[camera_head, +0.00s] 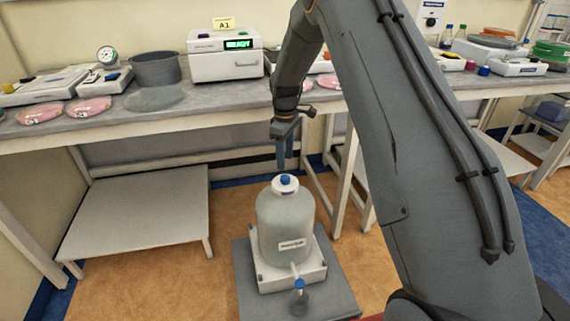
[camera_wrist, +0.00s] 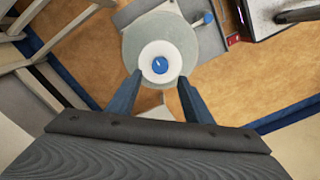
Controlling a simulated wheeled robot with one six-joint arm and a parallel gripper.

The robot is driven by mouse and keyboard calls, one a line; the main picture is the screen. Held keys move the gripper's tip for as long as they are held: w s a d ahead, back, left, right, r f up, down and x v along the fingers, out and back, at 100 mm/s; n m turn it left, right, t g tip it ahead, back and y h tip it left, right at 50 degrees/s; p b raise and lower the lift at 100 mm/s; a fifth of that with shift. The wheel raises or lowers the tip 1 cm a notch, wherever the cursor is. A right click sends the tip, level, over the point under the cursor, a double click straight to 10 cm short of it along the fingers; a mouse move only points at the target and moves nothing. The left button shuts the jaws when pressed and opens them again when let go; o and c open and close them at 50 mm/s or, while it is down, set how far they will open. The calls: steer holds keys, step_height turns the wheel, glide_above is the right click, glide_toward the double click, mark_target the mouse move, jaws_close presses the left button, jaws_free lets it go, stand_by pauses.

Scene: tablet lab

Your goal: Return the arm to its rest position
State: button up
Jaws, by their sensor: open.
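My gripper (camera_head: 285,158) hangs pointing down from my grey arm, in front of the bench. Its two blue-grey fingers also show in the wrist view (camera_wrist: 158,98), spread apart with nothing between them. Below the fingertips stands a large translucent carboy (camera_head: 286,226) with a white cap and a blue knob (camera_head: 285,180). In the wrist view the carboy (camera_wrist: 138,50) lies beyond the fingers, its blue knob (camera_wrist: 160,65) seen between them. The fingers look apart from the knob in the head view.
The carboy rests on a white base (camera_head: 272,279) over a grey platform (camera_head: 335,300) on the floor. Behind is a bench (camera_head: 150,124) carrying a white device (camera_head: 224,66), a dark pot (camera_head: 156,69) and pink dishes (camera_head: 88,107). A low white table (camera_head: 140,208) stands left.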

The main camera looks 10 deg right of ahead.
steer(key=shift+s+r, duration=0.1)
steer(key=shift+r, duration=0.05)
steer(key=s+r+m+p, duration=0.1)
steer(key=s+r+m, duration=0.2)
steer(key=s, duration=1)
steer(key=s+r+m+p, duration=0.1)
steer(key=s+r+m, duration=0.3)
steer(key=s, duration=0.8)
steer(key=s+r+m+p, duration=0.1)
steer(key=s+r+m, duration=0.2)
steer(key=s+r, duration=0.4)
steer(key=s, duration=0.6)
steer(key=shift+s+m+p, duration=0.3)
steer(key=shift+p, duration=0.05)
